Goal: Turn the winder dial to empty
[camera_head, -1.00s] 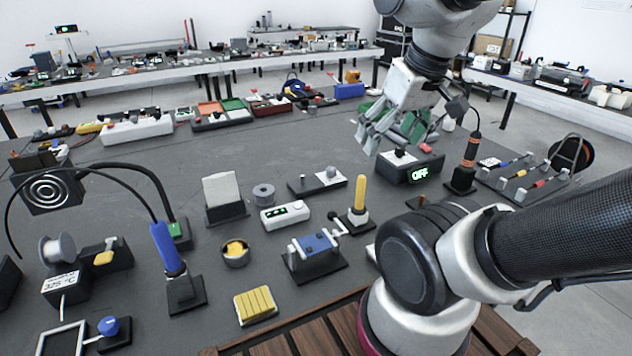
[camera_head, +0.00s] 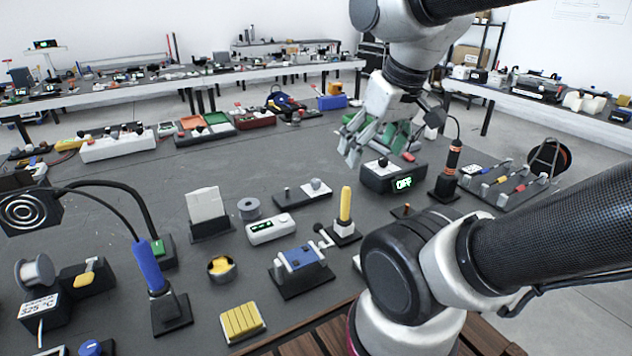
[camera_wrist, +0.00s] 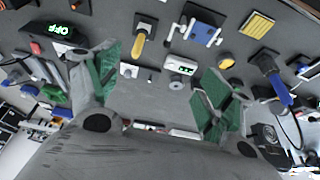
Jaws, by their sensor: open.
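My gripper (camera_head: 372,152) is open and empty above the bench, behind and to the left of the black box with a green OFF display (camera_head: 393,177). In the wrist view its two green-padded fingers (camera_wrist: 160,78) are spread apart with nothing between them. A blue block with a side crank (camera_head: 302,258), which may be the winder, stands on a black base near the front middle; it also shows in the wrist view (camera_wrist: 203,25). A blue knob (camera_head: 90,348) is cut off at the bottom left. I cannot tell which part is the winder dial, nor any "empty" mark.
Bare bench lies left of the gripper. A rack of coloured tools (camera_head: 510,185) is at the right.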

